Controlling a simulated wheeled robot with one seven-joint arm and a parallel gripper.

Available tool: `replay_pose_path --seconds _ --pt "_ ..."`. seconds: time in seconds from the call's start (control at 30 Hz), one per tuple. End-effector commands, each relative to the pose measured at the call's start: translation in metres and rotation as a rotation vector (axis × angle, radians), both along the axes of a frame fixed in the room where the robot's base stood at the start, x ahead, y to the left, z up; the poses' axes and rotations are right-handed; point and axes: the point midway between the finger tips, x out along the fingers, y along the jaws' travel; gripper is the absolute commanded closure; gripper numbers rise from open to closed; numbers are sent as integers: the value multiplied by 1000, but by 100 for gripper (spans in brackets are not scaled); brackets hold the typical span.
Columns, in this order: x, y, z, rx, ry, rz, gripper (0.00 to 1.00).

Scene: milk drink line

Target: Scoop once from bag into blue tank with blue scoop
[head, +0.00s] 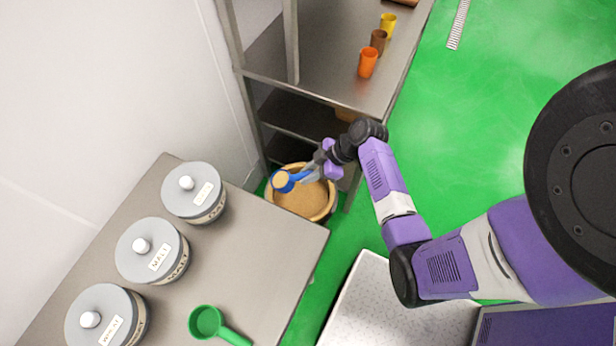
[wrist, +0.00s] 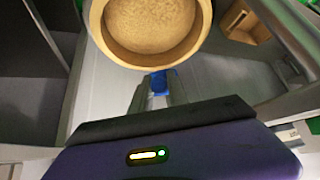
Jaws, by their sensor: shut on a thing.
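The blue scoop (head: 282,183) is in my gripper (head: 316,170), with tan powder showing in its bowl. The scoop appears over the left rim of the bag; its height above it is hard to judge. The bag (head: 327,213) is round and open, holds tan powder, and stands on the floor between table and shelf. In the wrist view, a blue part of the scoop (wrist: 159,82) sits between my fingertips (wrist: 158,93). The round tan rim beyond looks like the bag (wrist: 122,52). No blue tank is visible.
A grey table (head: 265,255) holds three lidded jars, the middle one (head: 150,250) labelled, and a green scoop (head: 207,322). A metal shelf (head: 330,50) with orange, brown and yellow cups (head: 368,63) stands behind. Green floor (head: 480,130) is open at right.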

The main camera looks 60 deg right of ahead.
Motion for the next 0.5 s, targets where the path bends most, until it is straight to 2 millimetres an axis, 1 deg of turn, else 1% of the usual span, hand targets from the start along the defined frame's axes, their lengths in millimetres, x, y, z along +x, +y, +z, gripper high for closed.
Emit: replay_pose_path --seconds 0.03,0.5 --pt "0 0 -2 17 -28 -1 100" --pt "0 0 17 145 -259 -1 100"
